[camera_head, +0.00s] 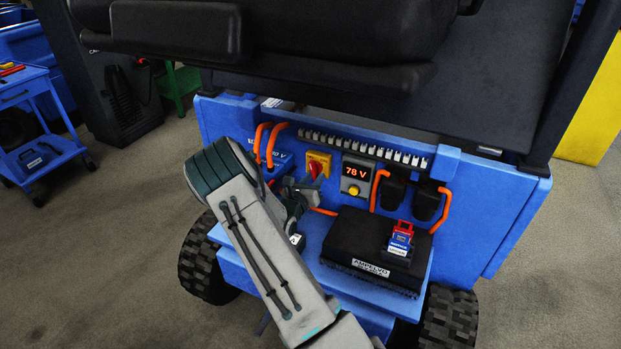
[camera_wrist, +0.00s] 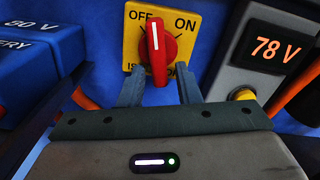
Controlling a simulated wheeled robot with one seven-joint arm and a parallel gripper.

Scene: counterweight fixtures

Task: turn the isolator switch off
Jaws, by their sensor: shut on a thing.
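The isolator switch has a red knob (camera_wrist: 158,44) with a white pointer line, on a yellow plate (camera_wrist: 131,50) marked OFF at upper left and ON at upper right. The pointer stands nearly upright, leaning slightly toward OFF, between the two labels. In the head view the red knob (camera_head: 316,169) shows just beyond my gripper (camera_head: 300,188). In the wrist view my gripper (camera_wrist: 159,72) has one finger on each side of the knob and is shut on it. The exact contact is partly hidden by the knob's lower part and the fingers.
A display (camera_wrist: 269,47) reading 78 V and a yellow button (camera_wrist: 244,94) are right of the switch. A blue battery box (camera_wrist: 40,58) is at left. Orange cables (camera_head: 441,208) loop nearby. A black box (camera_head: 345,240) with a red and blue item (camera_head: 401,238) sits below right.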

